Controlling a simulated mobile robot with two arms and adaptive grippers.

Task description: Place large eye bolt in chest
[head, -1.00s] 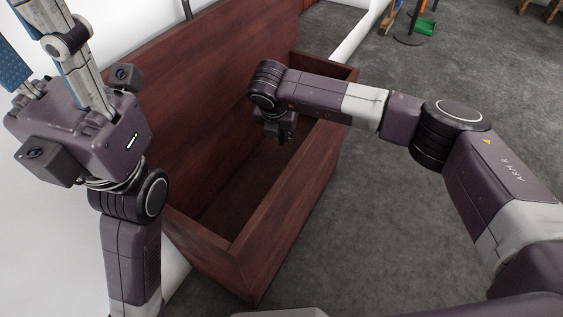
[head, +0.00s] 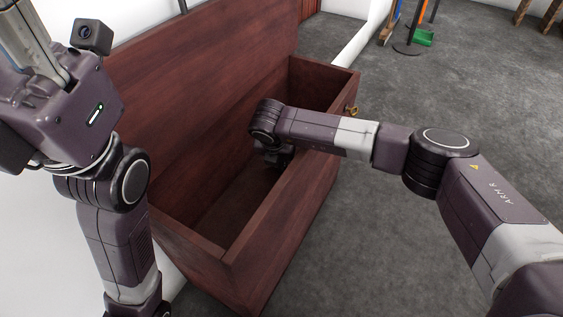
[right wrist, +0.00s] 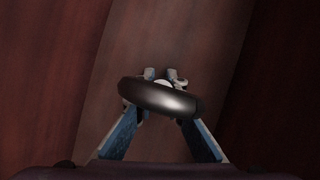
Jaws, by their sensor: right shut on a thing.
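The chest (head: 306,198) is an open dark red wooden box with its lid (head: 205,80) raised. My right arm reaches over its front wall, and my right gripper (head: 275,160) is down inside, small and dark in the head view. In the right wrist view, my right gripper (right wrist: 163,76) is shut on the large eye bolt (right wrist: 158,96). Its thick dark metal ring faces the camera, and the shank is mostly hidden. The chest floor (right wrist: 165,40) lies behind it; its distance is unclear. My left gripper (head: 30,45) is at the upper left, with its fingertips outside the picture.
Grey floor (head: 400,240) to the right is clear beneath my right arm. A green dustpan (head: 423,38) and several handled tools stand far back. A white wall is behind the chest.

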